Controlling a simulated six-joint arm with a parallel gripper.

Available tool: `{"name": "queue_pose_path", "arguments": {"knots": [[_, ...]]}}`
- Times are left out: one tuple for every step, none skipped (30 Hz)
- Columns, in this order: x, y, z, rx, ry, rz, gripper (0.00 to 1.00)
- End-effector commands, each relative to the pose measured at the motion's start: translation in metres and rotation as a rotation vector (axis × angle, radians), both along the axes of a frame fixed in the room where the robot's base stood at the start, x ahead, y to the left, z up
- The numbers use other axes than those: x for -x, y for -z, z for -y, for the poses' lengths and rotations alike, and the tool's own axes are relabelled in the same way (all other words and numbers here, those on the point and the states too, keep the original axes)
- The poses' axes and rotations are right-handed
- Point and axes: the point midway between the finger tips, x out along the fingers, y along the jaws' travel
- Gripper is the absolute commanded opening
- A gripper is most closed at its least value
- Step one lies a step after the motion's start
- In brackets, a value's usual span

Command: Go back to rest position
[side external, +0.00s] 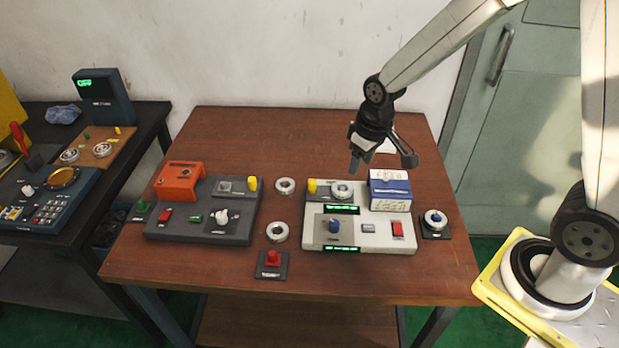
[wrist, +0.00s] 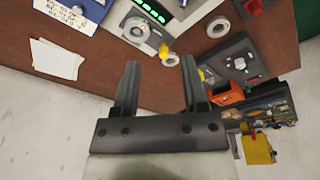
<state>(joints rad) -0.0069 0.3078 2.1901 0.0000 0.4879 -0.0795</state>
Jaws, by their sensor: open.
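My gripper (side external: 382,165) is open and empty. It hangs above the back right part of the brown table, behind the light grey device. In the wrist view its two fingers (wrist: 158,88) are spread apart with nothing between them. Two loose bearing rings lie on the table: one ring (side external: 285,186) farther back and one ring (side external: 277,232) nearer the front. Another ring (side external: 342,189) sits on the light grey device (side external: 380,237), beside a yellow knob.
A blue and white box (side external: 390,190) stands on the grey device's back right. A dark device (side external: 205,226) and an orange block (side external: 179,181) are at the left. White paper (wrist: 58,60) lies on the table near my gripper. The table's back left is clear. A wall stands behind.

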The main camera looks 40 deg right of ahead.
Motion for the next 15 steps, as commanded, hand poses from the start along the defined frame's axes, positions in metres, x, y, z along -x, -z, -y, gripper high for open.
{"name": "queue_pose_path", "arguments": {"knots": [[0.013, -0.004, 0.001, -0.001, 0.010, 0.010, 0.56], [0.020, -0.006, 0.001, -0.002, 0.017, 0.017, 0.56], [0.030, -0.008, 0.001, -0.004, 0.026, 0.024, 0.56], [0.037, -0.009, 0.001, -0.006, 0.032, 0.030, 0.56], [0.044, -0.010, 0.002, -0.006, 0.038, 0.036, 0.56], [0.053, -0.011, 0.002, -0.008, 0.045, 0.041, 0.56], [0.059, -0.012, 0.002, -0.008, 0.051, 0.048, 0.56], [0.065, -0.012, 0.002, -0.010, 0.057, 0.052, 0.56], [0.072, -0.012, 0.002, -0.011, 0.063, 0.057, 0.56], [0.077, -0.013, 0.002, -0.012, 0.067, 0.061, 0.56], [0.081, -0.013, 0.002, -0.013, 0.071, 0.064, 0.56], [0.086, -0.013, 0.003, -0.014, 0.075, 0.069, 0.56], [0.089, -0.013, 0.003, -0.014, 0.078, 0.070, 0.56], [0.092, -0.013, 0.003, -0.015, 0.080, 0.072, 0.56], [0.095, -0.013, 0.003, -0.015, 0.083, 0.074, 0.56]]}}
